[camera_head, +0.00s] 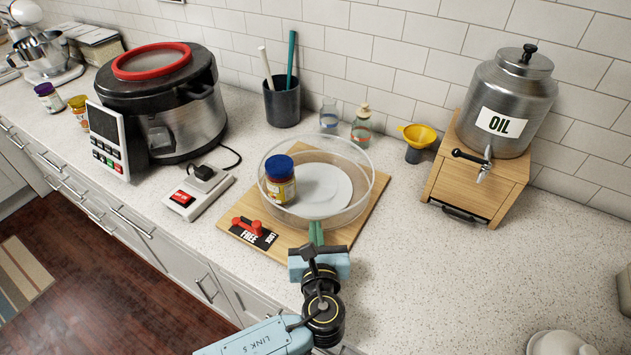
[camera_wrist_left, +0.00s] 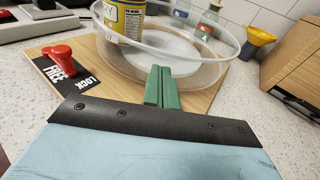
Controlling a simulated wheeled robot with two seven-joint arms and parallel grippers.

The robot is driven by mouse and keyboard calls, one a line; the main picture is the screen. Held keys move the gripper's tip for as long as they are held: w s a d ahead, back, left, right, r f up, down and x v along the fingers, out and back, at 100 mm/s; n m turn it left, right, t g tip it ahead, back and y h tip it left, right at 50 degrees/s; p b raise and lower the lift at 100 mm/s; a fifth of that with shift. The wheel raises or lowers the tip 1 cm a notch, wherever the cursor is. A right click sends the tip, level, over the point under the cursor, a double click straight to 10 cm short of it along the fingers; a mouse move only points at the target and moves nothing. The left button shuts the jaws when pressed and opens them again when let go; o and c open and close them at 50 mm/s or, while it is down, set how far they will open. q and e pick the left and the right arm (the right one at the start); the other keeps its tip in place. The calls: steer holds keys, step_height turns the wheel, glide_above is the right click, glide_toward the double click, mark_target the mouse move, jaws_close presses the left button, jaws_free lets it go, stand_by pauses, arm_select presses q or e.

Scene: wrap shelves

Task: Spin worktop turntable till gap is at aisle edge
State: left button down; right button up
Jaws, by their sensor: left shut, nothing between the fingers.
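The turntable is a clear round tray with a raised see-through rim (camera_head: 371,190), set on a wooden board (camera_head: 355,226); it also shows in the wrist view (camera_wrist_left: 222,72). A white disc (camera_head: 330,192) lies at its middle. A blue-lidded jar (camera_head: 280,180) stands inside at the left. I cannot make out a gap in the rim. My left gripper (camera_head: 316,233) has its green fingers shut and empty at the near side of the rim, also in the wrist view (camera_wrist_left: 162,88). I cannot tell whether they touch it. A red lever (camera_head: 246,223) sits by a black FREE/LOCK plate (camera_head: 262,240).
A white switch box (camera_head: 197,192) and a large cooker (camera_head: 165,105) stand to the left. A utensil cup (camera_head: 282,104), small bottles and a yellow funnel (camera_head: 418,136) are behind. An oil dispenser (camera_head: 505,105) on a wooden stand is at right. The front-right counter is mostly clear.

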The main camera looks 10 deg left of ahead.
mark_target(284, 215)
arm_select(q)
steer(key=shift+a, duration=0.1)
steer(key=shift+s+a+p, duration=0.1)
steer(key=shift+a+p, duration=0.55)
steer(key=shift+a, duration=0.4)
steer(key=shift+a+r, duration=0.1)
steer(key=shift+a+p, duration=0.4)
steer(key=shift+a, duration=0.75)
steer(key=shift+a+p, duration=0.55)
steer(key=shift+a, duration=0.5)
